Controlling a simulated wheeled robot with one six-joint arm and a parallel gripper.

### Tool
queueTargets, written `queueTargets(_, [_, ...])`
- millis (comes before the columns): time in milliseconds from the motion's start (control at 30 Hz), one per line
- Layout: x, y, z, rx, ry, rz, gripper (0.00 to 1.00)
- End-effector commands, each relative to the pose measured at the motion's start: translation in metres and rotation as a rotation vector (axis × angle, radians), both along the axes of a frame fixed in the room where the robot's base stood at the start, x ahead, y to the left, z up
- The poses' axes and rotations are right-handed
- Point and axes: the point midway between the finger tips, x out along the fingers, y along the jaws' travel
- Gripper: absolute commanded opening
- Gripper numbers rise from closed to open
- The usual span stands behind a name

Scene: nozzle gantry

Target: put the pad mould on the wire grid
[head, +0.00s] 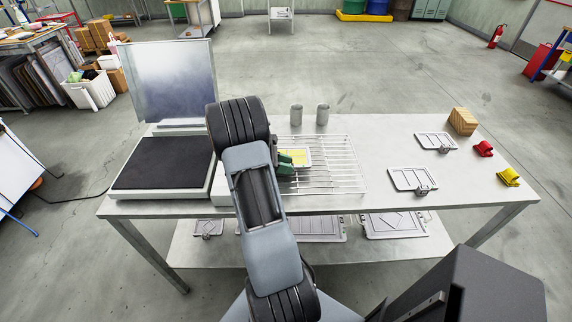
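A flat mould with a yellow face and pale rim (297,156) is at the left part of the wire grid (345,165) in the head view; I take it for the pad mould. Its left side is hidden behind my arm. I cannot tell whether it rests on the wires or is held just above them. My gripper (287,163), with green parts showing, is at the mould's left edge and overlaps it in the picture. The fingertips are too small and too covered to show whether they are shut on it.
Left of the grid is a black-topped platform (163,163) with an upright metal plate (168,80). Two grey cylinders (296,115) (322,114) stand behind the grid. Right are two flat frames (413,178) (436,140), a wooden block (462,120), and red (483,149) and yellow (508,177) items.

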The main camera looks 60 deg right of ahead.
Motion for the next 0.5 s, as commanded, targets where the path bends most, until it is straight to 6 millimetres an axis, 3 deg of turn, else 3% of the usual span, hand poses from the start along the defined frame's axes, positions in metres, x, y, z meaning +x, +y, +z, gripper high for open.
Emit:
queueTargets(167, [0.0000, 0.0000, 0.0003, 0.000, 0.000, 0.000, 0.47])
queueTargets(500, [0.0039, 0.0025, 0.0045, -0.001, 0.000, 0.002, 0.47])
